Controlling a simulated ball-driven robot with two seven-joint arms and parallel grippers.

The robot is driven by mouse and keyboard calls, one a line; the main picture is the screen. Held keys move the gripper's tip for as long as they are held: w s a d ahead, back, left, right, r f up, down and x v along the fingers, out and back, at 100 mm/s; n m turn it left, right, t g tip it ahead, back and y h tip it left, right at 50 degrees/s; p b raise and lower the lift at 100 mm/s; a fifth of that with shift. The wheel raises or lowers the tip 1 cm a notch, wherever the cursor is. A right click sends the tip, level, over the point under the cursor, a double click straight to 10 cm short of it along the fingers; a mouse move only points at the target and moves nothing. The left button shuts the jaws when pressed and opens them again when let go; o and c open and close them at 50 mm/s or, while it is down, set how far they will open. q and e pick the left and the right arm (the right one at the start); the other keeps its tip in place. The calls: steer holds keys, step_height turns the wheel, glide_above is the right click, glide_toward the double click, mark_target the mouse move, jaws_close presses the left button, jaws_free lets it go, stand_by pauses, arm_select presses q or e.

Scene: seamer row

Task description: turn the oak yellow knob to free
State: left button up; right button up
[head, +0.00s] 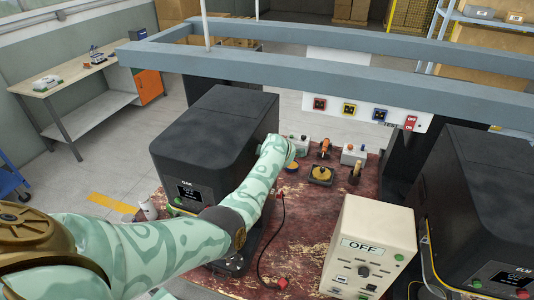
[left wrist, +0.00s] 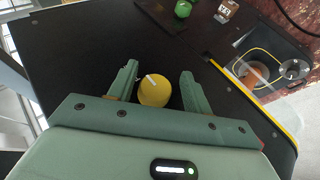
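The oak machine (head: 215,140) is a black box marked OAK, with a small lit display (head: 190,192) on its front. In the left wrist view a round yellow knob (left wrist: 154,93) with a white pointer mark stands on a black panel (left wrist: 80,50). My left gripper (left wrist: 160,76) is open, with one finger on each side of the knob and a visible gap at the right finger. The pointer is tilted a little to the left of straight up in that view. I see no readable free mark beside it. In the head view the knob and left fingers are hidden. My right gripper is not in view.
The worn red table (head: 310,215) carries a cable and several small controls. A grey frame (head: 330,70) crosses behind, with a switch panel (head: 365,110).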

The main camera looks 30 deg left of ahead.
arm_select(q)
steer(key=shift+r, duration=0.15)
steer(key=v, duration=1.6)
steer(key=shift+d+b, duration=0.15)
steer(key=shift+b, duration=0.15)
